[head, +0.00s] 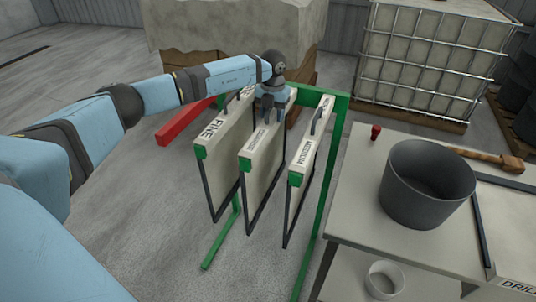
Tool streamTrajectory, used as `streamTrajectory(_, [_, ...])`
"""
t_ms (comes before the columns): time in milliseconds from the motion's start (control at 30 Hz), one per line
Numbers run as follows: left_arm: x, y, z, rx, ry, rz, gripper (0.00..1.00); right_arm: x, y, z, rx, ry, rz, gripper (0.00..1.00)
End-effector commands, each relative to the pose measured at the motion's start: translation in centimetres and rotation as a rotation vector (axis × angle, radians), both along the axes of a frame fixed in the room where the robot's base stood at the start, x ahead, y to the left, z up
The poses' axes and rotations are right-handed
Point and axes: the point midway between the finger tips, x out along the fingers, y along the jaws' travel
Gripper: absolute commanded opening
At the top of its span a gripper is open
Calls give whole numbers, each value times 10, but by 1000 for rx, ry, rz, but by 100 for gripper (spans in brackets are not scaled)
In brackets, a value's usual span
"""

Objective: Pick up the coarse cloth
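Three framed cloths hang side by side on a green rack (331,160). The left one (225,150) is labelled FINE and the right one (308,150) is labelled MEDIUM. The middle cloth (262,165) has a label that I cannot read clearly; by the other labels it fits the coarse cloth. My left gripper (271,116) points down at the top edge of the middle cloth and covers the place of its handle. Whether its fingers are apart or closed on the handle does not show. My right gripper is not in view.
A table (353,205) at the right holds a grey bucket (424,190), a mallet (485,158) and a small red object (375,132). A caged tank (430,65) and a covered crate (230,25) stand behind. A red bar (180,126) is left of the rack.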

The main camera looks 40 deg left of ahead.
Motion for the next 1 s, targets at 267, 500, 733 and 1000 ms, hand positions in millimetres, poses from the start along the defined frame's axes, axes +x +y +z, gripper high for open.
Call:
streamTrajectory(267, [0, 0, 1, 0, -1, 0, 0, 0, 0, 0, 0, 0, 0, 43])
streamTrajectory(500, [0, 0, 6, 0, -1, 0, 0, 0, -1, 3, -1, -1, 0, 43])
streamTrajectory(733, [0, 0, 24, 0, -1, 0, 0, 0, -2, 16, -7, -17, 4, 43])
streamTrajectory(1000, [-4, -1, 37, 1, 0, -2, 0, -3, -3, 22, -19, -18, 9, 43])
